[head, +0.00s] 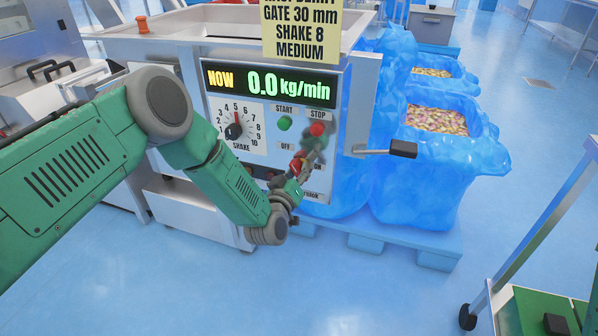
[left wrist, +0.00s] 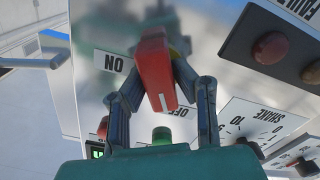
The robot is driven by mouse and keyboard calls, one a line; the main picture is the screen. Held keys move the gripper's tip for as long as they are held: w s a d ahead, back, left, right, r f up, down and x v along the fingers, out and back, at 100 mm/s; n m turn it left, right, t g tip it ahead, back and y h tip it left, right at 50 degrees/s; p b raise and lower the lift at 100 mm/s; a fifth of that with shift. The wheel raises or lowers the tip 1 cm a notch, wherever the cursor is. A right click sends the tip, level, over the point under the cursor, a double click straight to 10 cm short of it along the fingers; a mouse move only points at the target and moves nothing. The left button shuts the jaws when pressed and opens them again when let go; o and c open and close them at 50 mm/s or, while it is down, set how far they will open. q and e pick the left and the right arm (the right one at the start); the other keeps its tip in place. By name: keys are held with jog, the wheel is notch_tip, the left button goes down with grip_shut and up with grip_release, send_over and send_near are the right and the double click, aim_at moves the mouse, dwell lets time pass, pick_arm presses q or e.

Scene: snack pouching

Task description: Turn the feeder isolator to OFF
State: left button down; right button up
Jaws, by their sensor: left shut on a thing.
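The feeder isolator is a red handle (left wrist: 153,68) on the grey control panel (head: 213,112). In the left wrist view it lies between the two fingers of my left gripper (left wrist: 158,80), which is shut on it. The white mark on the handle is at its lower end, near the OFF label (left wrist: 179,112); the ON label (left wrist: 113,62) is to its left. In the head view my left gripper (head: 307,160) is at the panel's lower right and hides much of the isolator. My right gripper is not in view.
Close by on the panel are the SHAKE dial (head: 234,130), green START button (head: 285,123) and red STOP button (head: 318,129). A black-ended lever (head: 402,149) sticks out to the right. Blue-lined bins (head: 430,170) stand on a pallet beyond. A cart frame (head: 535,235) is at right.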

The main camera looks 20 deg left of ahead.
pick_arm(q)
jog(key=shift+f+n, duration=0.1)
jog(key=shift+n, duration=0.5)
jog(key=c, duration=1.3)
grip_release()
jog(key=shift+a, duration=0.1)
jog(key=shift+s, duration=0.1)
jog(key=s, duration=1.1)
jog(key=shift+s+a, duration=0.2)
jog(key=shift+s, duration=0.2)
